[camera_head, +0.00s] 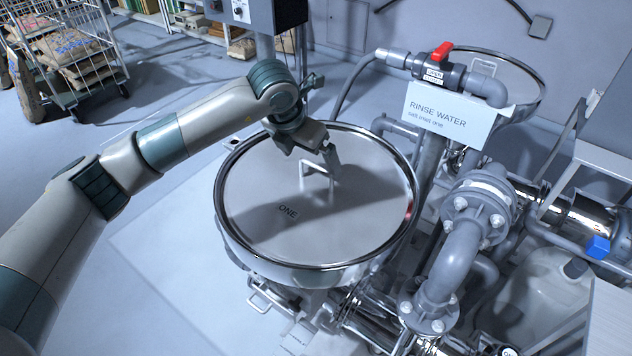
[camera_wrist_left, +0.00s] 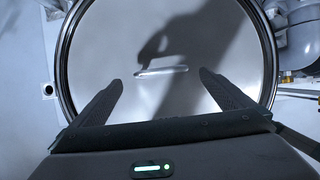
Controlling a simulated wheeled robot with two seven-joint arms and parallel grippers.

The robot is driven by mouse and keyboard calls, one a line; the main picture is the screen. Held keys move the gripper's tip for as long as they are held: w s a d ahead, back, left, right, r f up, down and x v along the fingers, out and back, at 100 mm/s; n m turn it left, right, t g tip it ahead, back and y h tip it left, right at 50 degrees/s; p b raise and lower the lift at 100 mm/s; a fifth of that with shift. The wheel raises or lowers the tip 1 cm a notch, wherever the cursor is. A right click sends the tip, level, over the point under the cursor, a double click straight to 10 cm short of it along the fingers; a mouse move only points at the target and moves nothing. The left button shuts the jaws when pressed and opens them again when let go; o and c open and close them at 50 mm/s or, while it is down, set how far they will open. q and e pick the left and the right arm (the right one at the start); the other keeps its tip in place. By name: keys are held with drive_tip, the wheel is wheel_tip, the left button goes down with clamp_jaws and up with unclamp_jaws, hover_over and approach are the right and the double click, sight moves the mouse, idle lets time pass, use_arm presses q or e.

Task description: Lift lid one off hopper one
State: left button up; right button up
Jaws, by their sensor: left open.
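Lid one (camera_head: 350,215) is a round, pale metal lid marked ONE, lying flat on hopper one (camera_head: 290,272). A bar handle (camera_head: 318,169) stands up from the lid near its middle. My left gripper (camera_head: 315,158) is above the lid at the handle. In the left wrist view the handle (camera_wrist_left: 162,71) lies across the view, just beyond and between the two spread fingertips (camera_wrist_left: 158,84). The gripper is open, and nothing is held. Whether a finger touches the handle cannot be told. My right gripper is not in view.
A rinse water sign (camera_head: 449,114) and a valve with a red handle (camera_head: 442,52) stand right of the lid. Grey pipes (camera_head: 455,255) crowd the right side. A wire cart with sacks (camera_head: 75,55) stands at the back left. The floor left of the hopper is clear.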

sight(316, 165)
use_arm(q)
drive_tip(key=shift+w+d+f+p, duration=0.15)
drive_tip(key=shift+f+p, duration=0.05)
drive_tip(key=shift+p, duration=0.2)
drive_tip(key=p+x, duration=0.2)
drive_tip(key=x, duration=0.1)
drive_tip(key=shift+w+d+f, duration=0.2)
drive_tip(key=shift+f, duration=0.05)
drive_tip(key=shift+w+d+f, duration=0.1)
drive_tip(key=shift+f, duration=0.35)
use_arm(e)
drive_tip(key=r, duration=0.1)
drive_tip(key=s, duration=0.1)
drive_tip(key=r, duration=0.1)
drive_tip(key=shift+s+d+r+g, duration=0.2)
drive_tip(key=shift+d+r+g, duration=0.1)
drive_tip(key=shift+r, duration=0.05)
use_arm(q)
drive_tip(key=c, duration=1.9)
drive_tip(key=shift+w, duration=0.1)
drive_tip(key=shift+c, duration=1.1)
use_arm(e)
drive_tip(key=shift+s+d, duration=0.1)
use_arm(q)
drive_tip(key=shift+r, duration=0.2)
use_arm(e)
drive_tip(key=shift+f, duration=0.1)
